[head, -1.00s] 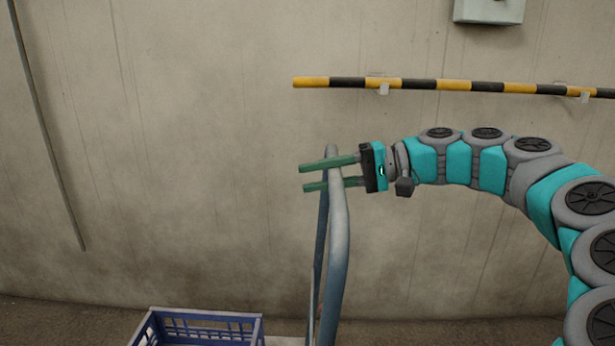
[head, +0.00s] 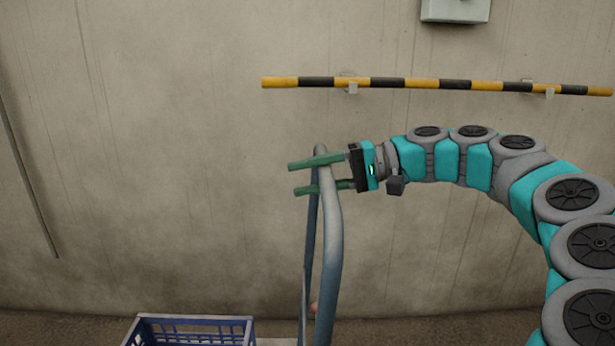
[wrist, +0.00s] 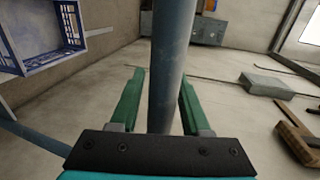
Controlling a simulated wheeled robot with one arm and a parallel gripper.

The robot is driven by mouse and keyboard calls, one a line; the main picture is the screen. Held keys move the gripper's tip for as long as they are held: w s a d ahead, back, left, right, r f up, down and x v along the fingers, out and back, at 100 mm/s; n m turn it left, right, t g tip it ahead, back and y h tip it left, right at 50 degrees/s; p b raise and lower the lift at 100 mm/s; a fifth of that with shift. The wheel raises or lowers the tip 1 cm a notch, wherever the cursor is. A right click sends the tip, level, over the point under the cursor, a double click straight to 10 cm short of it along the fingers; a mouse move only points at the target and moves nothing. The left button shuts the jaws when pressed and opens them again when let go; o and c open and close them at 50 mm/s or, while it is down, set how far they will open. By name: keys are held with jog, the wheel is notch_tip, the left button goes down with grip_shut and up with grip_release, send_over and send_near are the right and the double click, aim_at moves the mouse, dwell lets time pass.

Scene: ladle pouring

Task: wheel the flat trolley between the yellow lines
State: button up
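The trolley shows mainly by its blue-grey tubular handle (head: 330,250), upright in the lower middle of the head view. A sliver of its flat deck (head: 275,342) shows at the bottom edge. My gripper (head: 291,178) reaches the top of the handle from the right. Its two green fingers are spread, one above the other, with the tube between them. In the wrist view the handle tube (wrist: 172,65) passes between the fingers, with gaps beside it near their bases. A blue crate (head: 190,320) sits low beside the handle, also at the wrist view's upper left (wrist: 42,35). No yellow floor lines are in view.
A concrete wall (head: 150,180) stands behind, with a yellow-black striped rail (head: 420,83) and a grey box (head: 455,8). A pole (head: 28,180) is at left. The wrist view shows a grey block (wrist: 267,85) and brown wooden pieces (wrist: 300,135) at right.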

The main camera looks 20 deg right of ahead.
jog(key=shift+o, duration=1)
jog(key=shift+d+r, duration=0.1)
jog(key=v, duration=0.7)
jog(key=shift+d, duration=0.35)
jog(key=shift+s, duration=0.1)
